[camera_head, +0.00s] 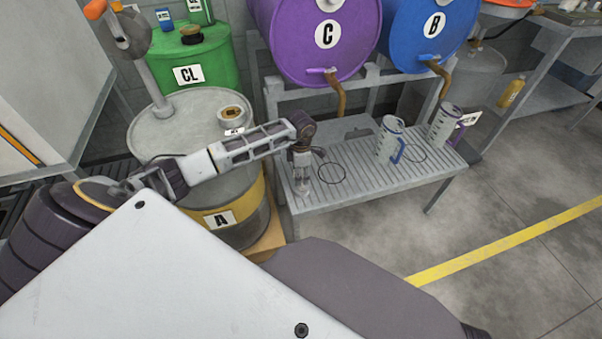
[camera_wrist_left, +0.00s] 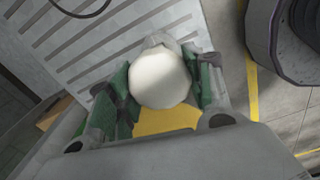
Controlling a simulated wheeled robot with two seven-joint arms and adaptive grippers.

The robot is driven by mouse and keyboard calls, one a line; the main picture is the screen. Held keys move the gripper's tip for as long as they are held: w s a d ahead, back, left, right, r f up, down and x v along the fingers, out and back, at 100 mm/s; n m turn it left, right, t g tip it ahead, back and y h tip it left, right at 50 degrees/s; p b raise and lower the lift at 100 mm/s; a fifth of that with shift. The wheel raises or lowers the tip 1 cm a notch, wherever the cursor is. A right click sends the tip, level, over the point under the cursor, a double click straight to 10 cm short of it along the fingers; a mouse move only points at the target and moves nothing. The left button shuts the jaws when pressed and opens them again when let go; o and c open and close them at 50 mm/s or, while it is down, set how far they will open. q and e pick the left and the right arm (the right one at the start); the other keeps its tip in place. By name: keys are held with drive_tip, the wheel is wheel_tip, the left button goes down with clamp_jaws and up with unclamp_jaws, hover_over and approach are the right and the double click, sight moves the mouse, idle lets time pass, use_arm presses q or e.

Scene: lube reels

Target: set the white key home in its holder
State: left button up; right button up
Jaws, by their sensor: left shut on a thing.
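My left gripper (camera_head: 302,165) points down over the left end of the slatted grey bench. In the left wrist view its green fingers (camera_wrist_left: 160,90) are shut on a white rounded thing (camera_wrist_left: 160,78), which I take to be the white key. Only its rounded white end shows there; a yellow patch lies just below it. In the head view the gripper mostly hides what it holds. I cannot make out the key's holder in either view. My right gripper is not in view.
The slatted bench (camera_head: 370,190) carries two marked jugs (camera_head: 390,140) (camera_head: 445,125) and black circle outlines. Purple drum C (camera_head: 305,55) and blue drum B (camera_head: 410,50) hang behind, with brown spouts. Drum A (camera_head: 240,215) stands left, with a tape-like roll (camera_head: 232,114) on top.

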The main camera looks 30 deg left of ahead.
use_arm(q)
drive_tip(key=shift+f+b, duration=0.5)
drive_tip(key=shift+f, duration=0.3)
idle(0.5)
drive_tip(key=o, duration=1.1)
drive_tip(key=shift+s, duration=0.1)
drive_tip(key=shift+o, duration=0.2)
drive_tip(key=shift+r, duration=0.2)
